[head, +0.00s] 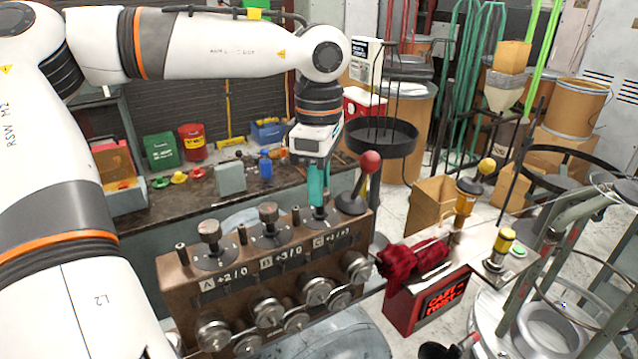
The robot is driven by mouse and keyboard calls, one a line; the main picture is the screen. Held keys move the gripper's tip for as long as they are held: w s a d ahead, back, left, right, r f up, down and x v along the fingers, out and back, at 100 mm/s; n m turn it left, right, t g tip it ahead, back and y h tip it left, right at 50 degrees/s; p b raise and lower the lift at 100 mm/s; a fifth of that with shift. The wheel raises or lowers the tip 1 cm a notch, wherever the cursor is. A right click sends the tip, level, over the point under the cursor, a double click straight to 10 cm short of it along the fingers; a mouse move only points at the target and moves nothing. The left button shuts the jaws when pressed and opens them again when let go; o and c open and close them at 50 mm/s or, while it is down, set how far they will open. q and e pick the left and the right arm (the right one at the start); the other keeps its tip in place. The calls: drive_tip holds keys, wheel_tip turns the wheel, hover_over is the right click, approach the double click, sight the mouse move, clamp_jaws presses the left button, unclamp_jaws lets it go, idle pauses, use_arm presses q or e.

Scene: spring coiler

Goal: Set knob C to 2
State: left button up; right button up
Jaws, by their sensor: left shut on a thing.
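The brown spring coiler box (188,300) has knobs A (209,232), B (268,213) and C along its top, each on a round dark dial. My left gripper (318,200) points straight down from above with its teal fingers shut on knob C, mostly hiding it. The dial under knob C (322,222) shows around the fingertips. The label plate C (330,240) is on the front face below; its figures are too small to read surely. Plate A (222,280) seems to read +2/0 and plate B (283,257) +3/0. My right gripper is not in view.
A red-ball lever (370,163) stands just right of knob C. Metal rollers (317,290) line the box's front. A red cloth (412,257) lies to the right. The bench (215,190) behind holds bins and small items. A dark round tray (375,135) stands behind.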

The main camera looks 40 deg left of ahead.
use_arm(q)
drive_tip(key=shift+w+r+m, duration=0.1)
drive_tip(key=shift+r+m, duration=0.05)
drive_tip(key=shift+m, duration=0.75)
drive_tip(key=o, duration=1)
wheel_tip(320, 180, up, 12)
drive_tip(key=b, duration=0.1)
drive_tip(key=shift+b, duration=0.3)
